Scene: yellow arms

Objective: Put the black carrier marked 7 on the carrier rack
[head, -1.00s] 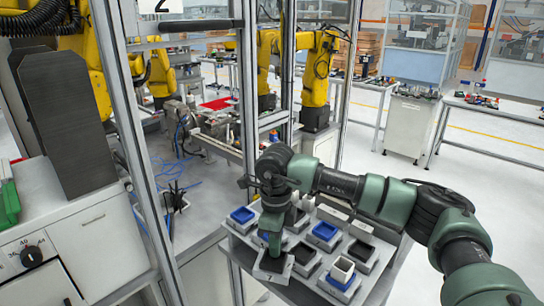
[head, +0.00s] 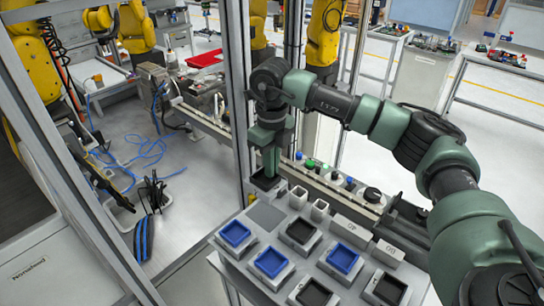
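No number 7 is legible, so I cannot tell which is marked 7. My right gripper (head: 268,172) points down beyond the table's left back corner. A dark, square, carrier-like piece (head: 264,184) is right at its fingertips; whether it is gripped is unclear. I cannot identify the carrier rack for certain. My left gripper is out of view.
Two blue carriers (head: 234,233) (head: 271,262) sit on grey blocks on the table. A flat dark grey pad (head: 266,216) lies bare nearby. Small white open boxes (head: 298,197) and white blocks (head: 351,229) stand behind. A metal frame post (head: 238,100) rises close beside my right arm.

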